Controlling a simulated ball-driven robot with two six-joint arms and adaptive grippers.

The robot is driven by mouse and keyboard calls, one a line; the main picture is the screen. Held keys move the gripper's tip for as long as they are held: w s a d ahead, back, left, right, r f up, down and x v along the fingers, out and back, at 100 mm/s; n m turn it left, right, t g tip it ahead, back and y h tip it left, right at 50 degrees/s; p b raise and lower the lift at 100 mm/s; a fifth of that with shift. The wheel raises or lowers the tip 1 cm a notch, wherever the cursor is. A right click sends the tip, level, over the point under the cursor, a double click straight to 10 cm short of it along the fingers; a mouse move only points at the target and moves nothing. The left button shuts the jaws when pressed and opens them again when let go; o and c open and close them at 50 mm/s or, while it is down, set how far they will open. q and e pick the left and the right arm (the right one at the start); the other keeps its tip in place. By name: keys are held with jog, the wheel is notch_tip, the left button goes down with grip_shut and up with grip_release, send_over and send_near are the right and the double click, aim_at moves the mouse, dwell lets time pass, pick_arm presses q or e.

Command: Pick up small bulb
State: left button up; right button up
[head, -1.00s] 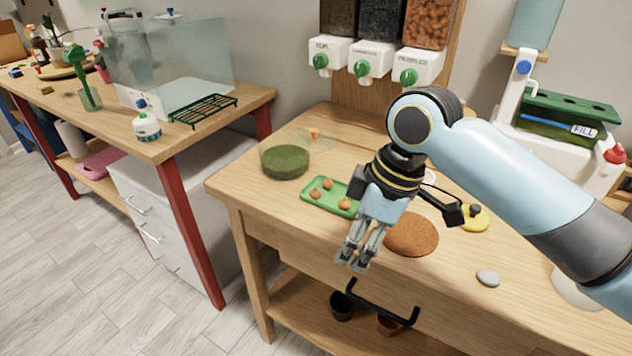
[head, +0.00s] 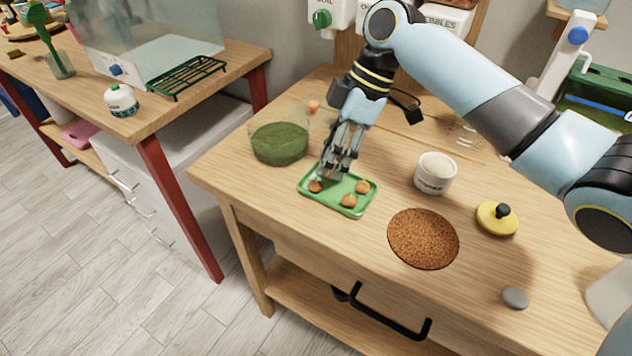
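Several small brown bulbs lie on the green tray (head: 333,207): one at its left end (head: 316,187), one at the front right (head: 348,200) and one at the right (head: 362,187). They look close in size, and I cannot tell for sure which is the small one. My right gripper (head: 332,174) points down over the tray's back left part, just behind and right of the left bulb. Its fingers look close together, but their gap is unclear, and I see no bulb held. It may hide part of the tray. My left gripper is out of view.
A glass bowl of green moss (head: 280,144) stands left of the tray, close to the gripper. A white jar (head: 435,173), a brown round mat (head: 422,238), a yellow lid (head: 497,218) and a grey stone (head: 515,298) lie to the right. Bare wood lies in front of the tray.

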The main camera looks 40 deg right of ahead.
aim_at(320, 181)
jog(key=x, duration=0.4)
jog(key=shift+a+f, duration=0.15)
jog(key=shift+a, duration=0.1)
jog(key=shift+s+f, duration=0.1)
jog(key=shift+c, duration=0.2)
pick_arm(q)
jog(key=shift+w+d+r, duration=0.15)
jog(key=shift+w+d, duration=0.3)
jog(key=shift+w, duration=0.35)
pick_arm(e)
jog(key=c, duration=0.4)
